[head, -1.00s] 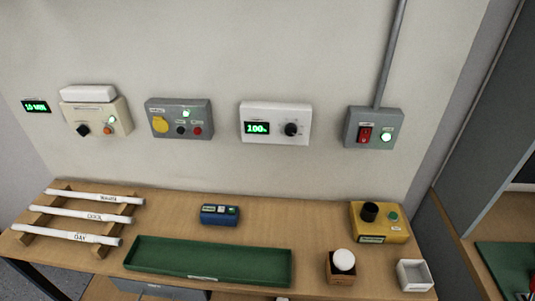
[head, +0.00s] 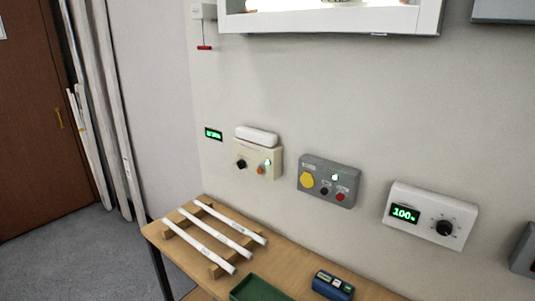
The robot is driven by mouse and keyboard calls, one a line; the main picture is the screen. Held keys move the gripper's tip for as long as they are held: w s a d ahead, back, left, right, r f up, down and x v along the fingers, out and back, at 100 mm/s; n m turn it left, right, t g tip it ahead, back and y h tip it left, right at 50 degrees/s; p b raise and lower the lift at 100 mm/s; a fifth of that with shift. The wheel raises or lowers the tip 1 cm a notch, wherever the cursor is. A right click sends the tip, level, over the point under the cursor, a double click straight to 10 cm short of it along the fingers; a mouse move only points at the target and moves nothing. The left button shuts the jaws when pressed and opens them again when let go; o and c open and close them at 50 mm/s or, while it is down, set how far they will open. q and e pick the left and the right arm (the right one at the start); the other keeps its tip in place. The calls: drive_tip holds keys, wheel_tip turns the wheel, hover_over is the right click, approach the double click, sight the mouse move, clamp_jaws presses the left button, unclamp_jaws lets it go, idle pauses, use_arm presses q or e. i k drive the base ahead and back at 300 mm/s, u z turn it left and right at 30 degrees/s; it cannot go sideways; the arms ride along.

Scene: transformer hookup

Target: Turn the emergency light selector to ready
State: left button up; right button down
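The emergency light unit (head: 257,158) is a cream box on the wall with a white lamp bar (head: 257,136) on top. Its black selector knob (head: 241,164) is at the lower left of its face. An orange button (head: 261,170) and a lit green indicator (head: 267,161) are to the right of the knob. The knob's exact setting and the labels are too small to read. Neither of my grippers shows in the head view.
A green display (head: 213,134) is left of the unit. A grey box (head: 327,181) with a yellow socket and a white dimmer box (head: 431,215) are to its right. Below, white tubes (head: 214,238) lie on a wooden rack on the bench, with a green tray (head: 262,289) and blue device (head: 333,285).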

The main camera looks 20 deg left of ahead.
sight(242, 164)
drive_tip(key=u, duration=2.4)
drive_tip(key=i, duration=1.5)
drive_tip(key=z, duration=3.6)
